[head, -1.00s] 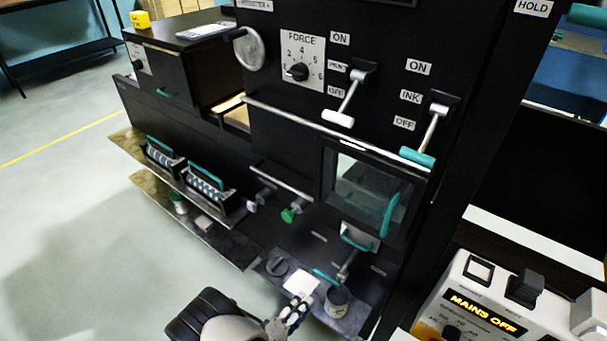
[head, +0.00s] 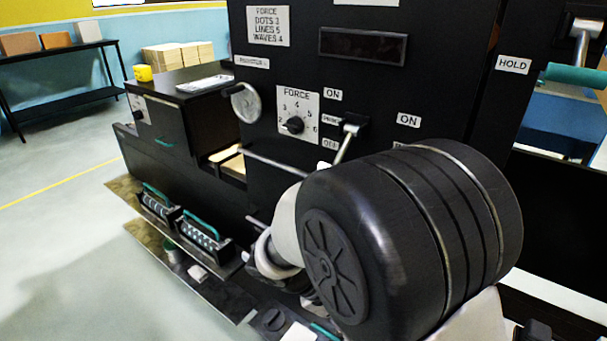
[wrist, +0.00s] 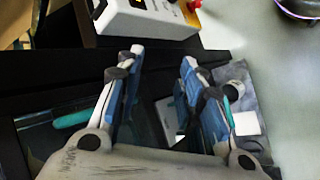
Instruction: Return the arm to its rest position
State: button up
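My gripper (wrist: 162,58) shows in the wrist view. Its two blue-padded fingers stand apart with nothing held between them. In the head view a large black arm joint of mine (head: 410,235) fills the centre right, in front of the machine (head: 270,100). The gripper itself is hidden there behind the arm. In the wrist view a grey tray with a dark cup (wrist: 233,90) and a white card (wrist: 246,123) lies beyond the right finger.
A white control box (wrist: 150,18) with a red knob lies beyond the fingertips in the wrist view. Two inked units with teal handles (head: 202,235) sit on the machine's low ledge. A black shelf table (head: 62,95) stands far left. Floor at left is clear.

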jog(key=s+d+r+m+t+y, duration=0.1)
jog(key=s+r+t+y, duration=0.3)
jog(key=s+r+y, duration=0.5)
jog(key=s+r+m, duration=0.1)
jog(key=s+r, duration=0.3)
jog(key=s, duration=0.3)
jog(key=shift+d, duration=0.25)
